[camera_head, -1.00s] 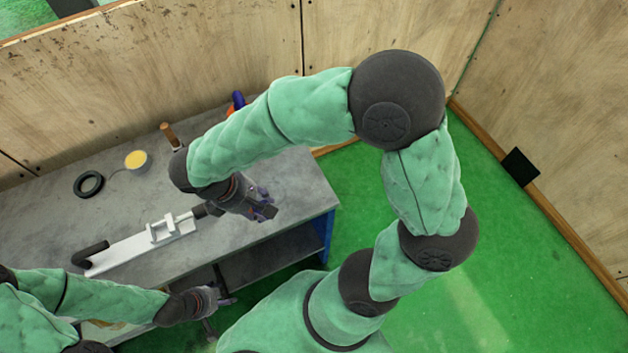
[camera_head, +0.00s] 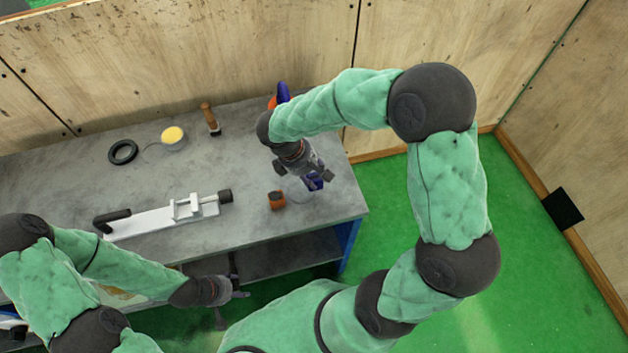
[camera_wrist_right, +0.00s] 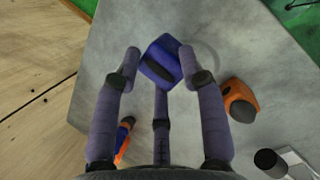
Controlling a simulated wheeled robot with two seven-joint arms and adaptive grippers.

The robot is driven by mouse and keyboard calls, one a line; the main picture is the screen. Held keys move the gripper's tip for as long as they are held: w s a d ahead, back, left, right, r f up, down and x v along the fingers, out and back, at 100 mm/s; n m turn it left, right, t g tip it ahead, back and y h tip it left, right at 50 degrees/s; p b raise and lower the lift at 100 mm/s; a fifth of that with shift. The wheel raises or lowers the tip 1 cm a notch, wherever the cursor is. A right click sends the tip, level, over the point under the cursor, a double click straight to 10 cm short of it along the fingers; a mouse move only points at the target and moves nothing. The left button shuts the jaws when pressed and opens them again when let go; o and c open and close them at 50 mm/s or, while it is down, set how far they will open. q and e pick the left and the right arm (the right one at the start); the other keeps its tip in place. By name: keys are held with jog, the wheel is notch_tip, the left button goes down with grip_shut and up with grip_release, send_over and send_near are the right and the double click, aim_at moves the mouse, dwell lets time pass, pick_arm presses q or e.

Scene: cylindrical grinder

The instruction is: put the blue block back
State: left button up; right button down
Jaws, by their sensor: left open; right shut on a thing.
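The blue block (camera_head: 314,182) is between the fingers of my right gripper (camera_head: 317,175), over the right end of the grey workbench. In the right wrist view the block (camera_wrist_right: 163,60), dark blue with a black band, sits between the fingertips of the right gripper (camera_wrist_right: 158,67), which is shut on it. I cannot tell whether the block touches the bench top. A faint round mark (camera_wrist_right: 208,52) shows on the bench beside it. My left gripper (camera_head: 240,289) is open and empty, low in front of the bench's front edge.
An orange block (camera_head: 276,201) stands left of the blue block. A white vise-like fixture (camera_head: 165,217), black ring (camera_head: 123,152), yellow-topped tin (camera_head: 173,138) and wooden-handled brush (camera_head: 210,119) lie on the workbench (camera_head: 70,185). A blue-and-orange thing (camera_head: 282,93) is at the back.

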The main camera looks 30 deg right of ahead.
aim_at(310, 176)
jog(key=shift+w+d+f, duration=0.1)
jog(key=shift+d+f, duration=0.1)
jog(key=shift+f, duration=0.15)
jog(key=shift+w+d+f+b, duration=0.1)
jog(key=shift+f+b, duration=0.75)
jog(key=shift+f, duration=0.75)
jog(key=shift+f, duration=0.1)
jog(key=c, duration=0.7)
grip_release()
jog(key=shift+r, duration=0.25)
jog(key=p+v, duration=0.3)
jog(key=v, duration=0.8)
jog(key=shift+r, duration=0.35)
